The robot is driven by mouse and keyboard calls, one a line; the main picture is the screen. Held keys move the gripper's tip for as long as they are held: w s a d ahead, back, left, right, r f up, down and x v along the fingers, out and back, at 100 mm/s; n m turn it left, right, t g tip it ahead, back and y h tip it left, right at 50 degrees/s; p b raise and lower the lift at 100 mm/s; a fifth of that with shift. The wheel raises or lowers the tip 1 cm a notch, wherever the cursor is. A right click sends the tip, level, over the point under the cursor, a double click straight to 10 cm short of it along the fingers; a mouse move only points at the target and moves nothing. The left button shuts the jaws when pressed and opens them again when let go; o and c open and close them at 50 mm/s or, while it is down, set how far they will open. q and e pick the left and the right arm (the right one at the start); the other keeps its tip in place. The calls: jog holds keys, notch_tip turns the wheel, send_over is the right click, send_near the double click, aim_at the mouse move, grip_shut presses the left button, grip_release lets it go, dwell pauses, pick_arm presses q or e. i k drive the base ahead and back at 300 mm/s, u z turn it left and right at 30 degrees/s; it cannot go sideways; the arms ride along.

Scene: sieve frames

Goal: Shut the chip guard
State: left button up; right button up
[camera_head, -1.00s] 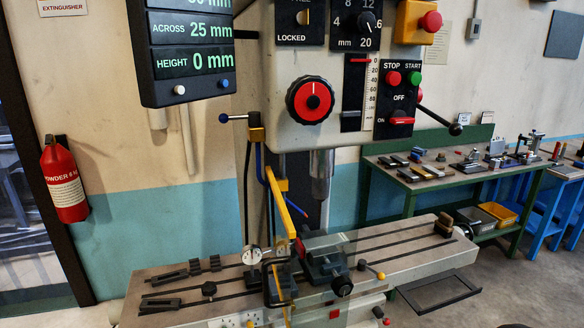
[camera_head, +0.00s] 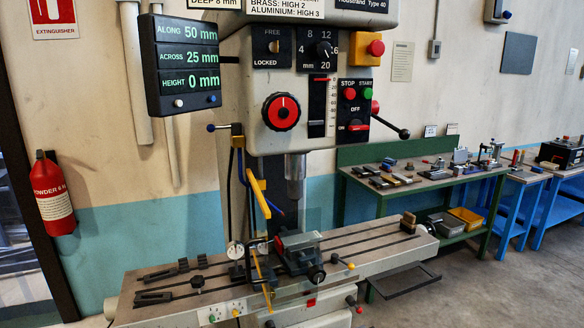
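The chip guard hangs from a post at the left of the milling machine's spindle. Its yellow top bar (camera_head: 258,192) slants down and towards me from the post. A thin yellow edge (camera_head: 263,272) stands lower down, in front of the table. The panel itself is clear and hard to make out. The guard appears swung out, with the spindle (camera_head: 295,175) uncovered to its right. A grey vice (camera_head: 298,252) sits on the machine table beneath the spindle. Neither of my grippers is in view.
The long slotted machine table (camera_head: 355,240) juts towards me, with clamps (camera_head: 170,270) at its left. A feed lever (camera_head: 403,133) sticks out right of the head. A readout box (camera_head: 182,65) hangs upper left. A green bench (camera_head: 420,185) with parts stands at the right; the floor before it is clear.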

aim_at(260, 213)
jog(key=u, duration=0.45)
jog(key=i, duration=0.15)
jog(key=z, duration=2.3)
jog(key=k, duration=1.35)
jog(key=u, duration=1.5)
jog(key=i, duration=1.05)
jog(key=u, duration=0.1)
